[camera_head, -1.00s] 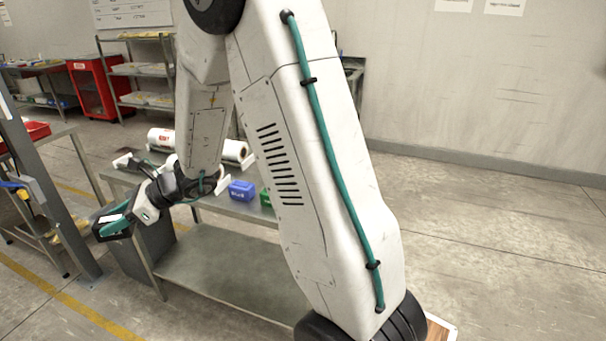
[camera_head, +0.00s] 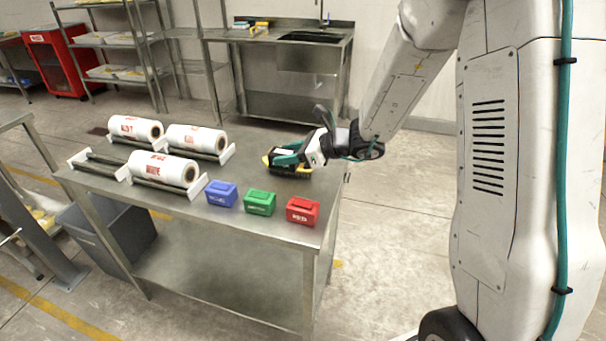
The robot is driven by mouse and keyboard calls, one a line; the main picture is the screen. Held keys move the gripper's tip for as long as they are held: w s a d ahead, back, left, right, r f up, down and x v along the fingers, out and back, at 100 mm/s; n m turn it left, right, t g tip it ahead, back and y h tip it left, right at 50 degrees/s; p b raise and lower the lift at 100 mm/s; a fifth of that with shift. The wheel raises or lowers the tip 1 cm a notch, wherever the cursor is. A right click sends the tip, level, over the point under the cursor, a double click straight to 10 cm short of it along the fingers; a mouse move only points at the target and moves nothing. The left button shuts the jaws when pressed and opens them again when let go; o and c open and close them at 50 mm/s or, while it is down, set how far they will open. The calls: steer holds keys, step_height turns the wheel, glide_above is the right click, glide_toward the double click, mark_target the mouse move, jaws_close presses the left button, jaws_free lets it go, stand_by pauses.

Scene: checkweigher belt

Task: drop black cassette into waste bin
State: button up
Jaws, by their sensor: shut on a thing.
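My gripper (camera_head: 284,160) is at the back right part of the steel table, its teal fingers pointing left. It is shut on a dark block, which I take to be the black cassette (camera_head: 290,171). Yellow shows along the block's edge, and the fingers hide part of it. I cannot tell whether it touches the tabletop. The grey waste bin (camera_head: 88,246) stands on the floor at the left, partly behind the table's legs, well away from my gripper.
Blue (camera_head: 221,194), green (camera_head: 259,203) and red (camera_head: 302,211) cassettes sit along the table's (camera_head: 240,236) front right edge. White film rolls (camera_head: 163,168) lie on racks at the left. A grey post (camera_head: 38,232) stands beside the bin. A sink bench (camera_head: 290,65) is behind.

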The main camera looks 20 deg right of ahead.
step_height(320, 180, down, 8)
steer(key=shift+f, duration=0.15)
stand_by(0.3)
steer(key=shift+f, duration=0.2)
steer(key=o, duration=1)
steer(key=shift+r, duration=0.15)
